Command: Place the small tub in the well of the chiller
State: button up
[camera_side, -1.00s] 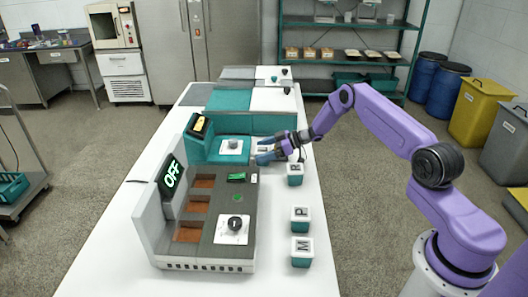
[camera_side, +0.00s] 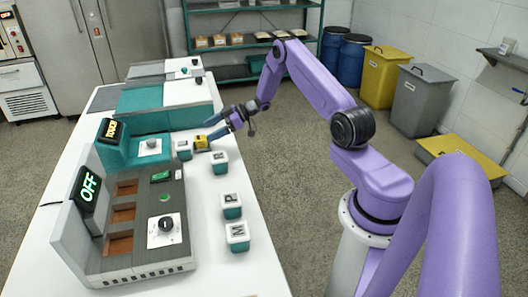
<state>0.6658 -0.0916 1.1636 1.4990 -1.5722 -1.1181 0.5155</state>
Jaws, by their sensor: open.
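Several small teal tubs with white lettered tops stand on the white table. In a row along its right side are an M tub (camera_side: 237,236), a P tub (camera_side: 231,206) and another tub (camera_side: 220,162); one more (camera_side: 184,150) stands by the teal machine. A grey unit (camera_side: 151,256) has three brown square wells (camera_side: 123,213), a knob and a green OFF display; I cannot tell whether it is the chiller. My gripper (camera_side: 213,129) is open at the far right table edge, its fingers beside a small yellow object (camera_side: 202,142). Contact is unclear.
A teal machine (camera_side: 125,155) with a yellow-lit display and a knob stands behind the grey unit. More teal and white units (camera_side: 165,95) stand farther back. The table's front right is clear. Bins and shelves stand beyond the table.

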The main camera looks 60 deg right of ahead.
jog(key=w+a+r+h, duration=0.1)
jog(key=a+r+h, duration=0.2)
jog(key=a+r, duration=0.5)
jog(key=a+r+h, duration=0.2)
jog(key=a+r, duration=0.2)
jog(key=a, duration=0.7)
jog(key=s+a+r+g+h, duration=0.1)
jog(key=s+a+g, duration=0.1)
jog(key=s, duration=0.9)
jog(key=s+a+r+n+g+h, duration=0.1)
jog(key=s+a+r+g, duration=0.1)
jog(key=s, duration=1)
jog(key=s+a+r+n+g+h, duration=0.1)
jog(key=s+a, duration=0.3)
jog(key=s, duration=0.7)
jog(key=shift+s+r+g, duration=0.15)
jog(key=shift+r+g, duration=0.1)
jog(key=shift+g, duration=0.65)
jog(key=s+d, duration=0.1)
jog(key=s, duration=0.2)
jog(key=s+d+n+g, duration=0.1)
jog(key=s, duration=0.2)
jog(key=s+d+g+h, duration=0.1)
jog(key=s, duration=0.2)
jog(key=shift+s+d+n, duration=0.1)
jog(key=shift+s+n, duration=0.2)
jog(key=shift+s, duration=0.05)
jog(key=c, duration=0.3)
jog(key=shift+w, duration=0.1)
